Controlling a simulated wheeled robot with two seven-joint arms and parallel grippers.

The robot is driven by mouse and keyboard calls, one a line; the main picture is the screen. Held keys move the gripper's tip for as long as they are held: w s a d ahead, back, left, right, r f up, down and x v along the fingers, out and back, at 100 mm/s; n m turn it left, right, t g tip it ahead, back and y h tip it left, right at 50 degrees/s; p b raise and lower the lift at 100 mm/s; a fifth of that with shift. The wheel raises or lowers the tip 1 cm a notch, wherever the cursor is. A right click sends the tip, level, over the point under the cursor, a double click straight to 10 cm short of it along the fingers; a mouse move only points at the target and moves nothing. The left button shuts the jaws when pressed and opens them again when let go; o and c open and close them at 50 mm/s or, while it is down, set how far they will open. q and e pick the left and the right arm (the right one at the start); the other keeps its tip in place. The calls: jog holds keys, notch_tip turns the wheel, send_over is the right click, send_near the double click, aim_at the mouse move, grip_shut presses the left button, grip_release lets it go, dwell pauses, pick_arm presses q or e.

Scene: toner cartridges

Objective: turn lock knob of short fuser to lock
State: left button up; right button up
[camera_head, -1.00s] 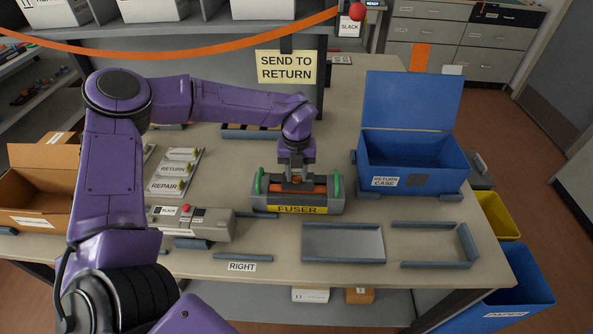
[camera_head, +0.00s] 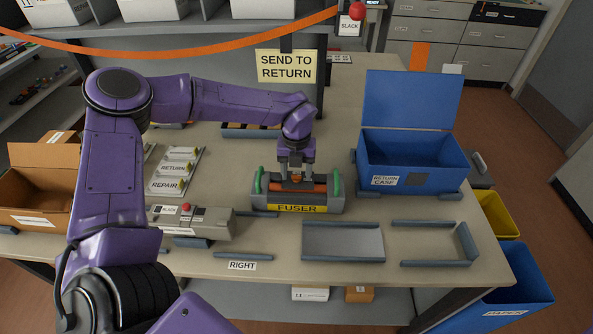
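The short fuser (camera_head: 298,208) is a grey unit with an orange-red top, a yellow FUSER label on its front and an upright green piece at each end. It sits on the table in the middle of the view. My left gripper (camera_head: 297,181) points down over the middle of the fuser. Its two fingers are apart, at or just above the orange-red top. Whether they touch it I cannot tell. The lock knob cannot be made out clearly; the gripper covers part of the top. My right gripper is not in view.
A blue RETURN CASE box (camera_head: 411,165) with its lid up stands right of the fuser. A grey unit with a red knob (camera_head: 190,221) lies to the left. A flat grey tray (camera_head: 343,241) and a bracket frame (camera_head: 437,262) lie in front. A cardboard box (camera_head: 38,190) stands far left.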

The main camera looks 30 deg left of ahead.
aim_at(297, 175)
pick_arm(q)
notch_tip(297, 175, up, 11)
jog(key=b, duration=0.2)
jog(key=shift+f, duration=0.2)
